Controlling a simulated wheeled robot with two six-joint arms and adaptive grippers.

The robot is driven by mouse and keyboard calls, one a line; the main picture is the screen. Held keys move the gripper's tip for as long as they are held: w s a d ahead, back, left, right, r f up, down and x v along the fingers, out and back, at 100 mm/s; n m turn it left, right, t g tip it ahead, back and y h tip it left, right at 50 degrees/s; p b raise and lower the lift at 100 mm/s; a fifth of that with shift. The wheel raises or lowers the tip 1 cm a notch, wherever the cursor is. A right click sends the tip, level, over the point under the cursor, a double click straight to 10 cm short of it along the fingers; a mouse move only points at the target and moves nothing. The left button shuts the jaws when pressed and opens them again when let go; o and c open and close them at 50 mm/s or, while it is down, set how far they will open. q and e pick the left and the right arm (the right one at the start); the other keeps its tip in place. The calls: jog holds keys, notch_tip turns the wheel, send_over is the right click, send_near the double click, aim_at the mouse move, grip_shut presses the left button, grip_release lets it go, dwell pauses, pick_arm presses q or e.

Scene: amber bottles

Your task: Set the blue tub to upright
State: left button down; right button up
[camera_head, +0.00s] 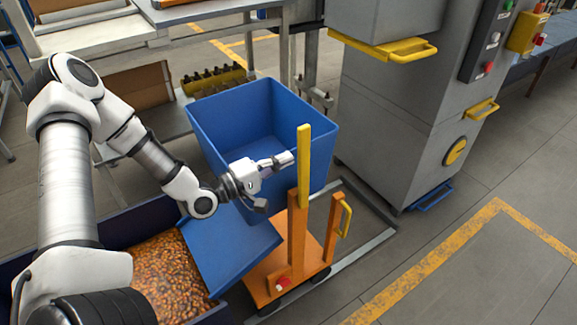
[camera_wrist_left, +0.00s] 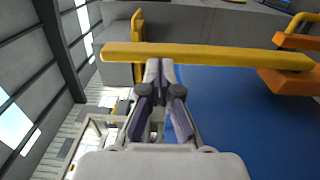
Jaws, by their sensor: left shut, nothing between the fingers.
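The blue tub (camera_head: 310,135) is a deep open box above an orange tipping stand (camera_head: 297,238). Its mouth faces up and toward me; I cannot tell its exact tilt. Blue fills the right of the left wrist view (camera_wrist_left: 245,125), probably the tub. A yellow lever (camera_head: 304,165) stands up from the orange post and crosses the left wrist view as a bar (camera_wrist_left: 210,56). My left gripper (camera_head: 288,159) is shut and empty, its tips right beside the lever in front of the tub; I cannot tell whether they touch. My right gripper is out of view.
A blue chute (camera_head: 228,248) slopes into a dark blue bin (camera_head: 138,222) of amber pieces (camera_head: 168,275). A grey machine (camera_head: 400,120) stands at the back right. The floor at right is clear.

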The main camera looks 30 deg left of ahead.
aim_at(298, 152)
pick_arm(q)
jog(key=shift+x, duration=0.9)
jog(key=shift+w+d+r+g, duration=0.15)
jog(key=shift+w, duration=0.25)
jog(key=shift+w+d+r+g, duration=0.1)
jog(key=shift+w+d+g, duration=0.05)
jog(key=shift+w, duration=0.25)
jog(key=shift+w+y, duration=0.1)
jog(key=shift+y, duration=0.2)
